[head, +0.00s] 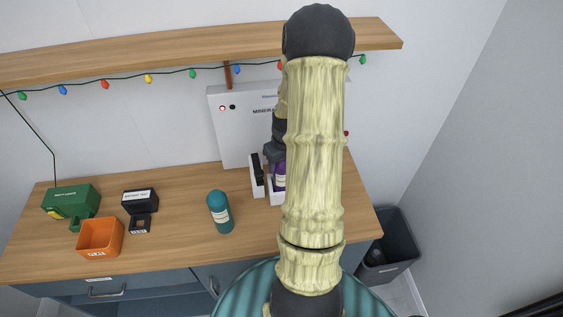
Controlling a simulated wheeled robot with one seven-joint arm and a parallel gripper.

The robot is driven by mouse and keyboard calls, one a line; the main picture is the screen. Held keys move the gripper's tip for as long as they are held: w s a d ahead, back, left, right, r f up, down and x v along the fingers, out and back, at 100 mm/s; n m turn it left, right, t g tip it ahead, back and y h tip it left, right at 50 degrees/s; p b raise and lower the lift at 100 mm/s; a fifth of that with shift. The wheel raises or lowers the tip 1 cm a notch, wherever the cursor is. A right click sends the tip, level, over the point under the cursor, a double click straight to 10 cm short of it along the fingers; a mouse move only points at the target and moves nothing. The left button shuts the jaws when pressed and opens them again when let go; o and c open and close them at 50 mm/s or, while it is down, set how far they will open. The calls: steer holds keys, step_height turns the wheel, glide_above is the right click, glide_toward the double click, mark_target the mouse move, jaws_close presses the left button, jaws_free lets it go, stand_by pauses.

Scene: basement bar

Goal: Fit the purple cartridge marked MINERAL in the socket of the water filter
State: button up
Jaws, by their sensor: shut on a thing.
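The white water filter (232,135) stands against the wall at the back of the counter. Its front panel carries lettering that begins "MINERA", a small red light and a dark dot. The purple cartridge (279,177) is upright low in front of the filter, with a pale label, partly hidden by my arm. My gripper (272,156) is at the cartridge's upper part and shut on it; my arm covers much of it. White parts (257,188) stand beside and below the cartridge. I cannot tell whether it is seated in the socket.
An orange bin (100,238), a green device (70,202) and a black device (139,202) are farther left. A wooden shelf (180,52) with string lights hangs above. A dark bin (392,245) stands right of the counter.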

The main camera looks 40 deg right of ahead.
steer(key=o, duration=1.7)
steer(key=shift+c, duration=0.2)
step_height(320, 180, up, 17)
steer(key=s+b, duration=0.2)
steer(key=b, duration=0.1)
steer(key=shift+s+a+r, duration=0.15)
steer(key=shift+s+a, duration=0.05)
steer(key=shift+s, duration=0.05)
steer(key=shift+a, duration=0.15)
steer(key=s+a+f, duration=0.1)
steer(key=a+f, duration=0.1)
steer(key=a, duration=0.6)
steer(key=s+a+f+n, duration=0.1)
steer(key=s+a+f, duration=0.1)
steer(key=a, duration=0.6)
steer(key=s+a+f, duration=0.2)
steer(key=a+f, duration=0.1)
steer(key=a, duration=0.6)
steer(key=shift+n+t, duration=0.4)
